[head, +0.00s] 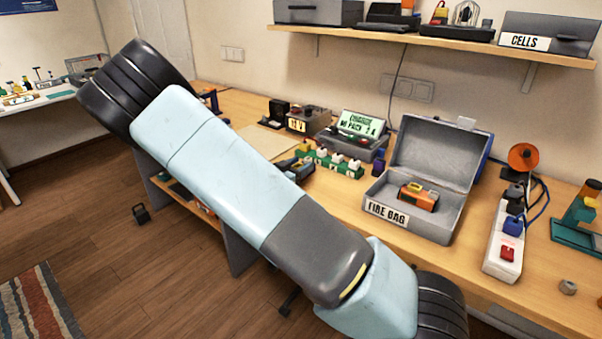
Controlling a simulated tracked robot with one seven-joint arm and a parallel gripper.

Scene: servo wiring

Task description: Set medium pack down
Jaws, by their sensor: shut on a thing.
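An orange and grey battery pack (418,196) lies inside the open grey fire bag box (408,221) on the bench. I cannot tell whether it is the medium pack. My arm (235,175) crosses the picture from lower right to upper left, and its bulk hides part of the bench.
The charger (357,138) has a lit green display reading no pack. In front is a green board (333,163) with several coloured plugs. A white power strip (503,243) stands right of the box. A shelf (440,38) overhangs the bench. Bare bench lies left of the box.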

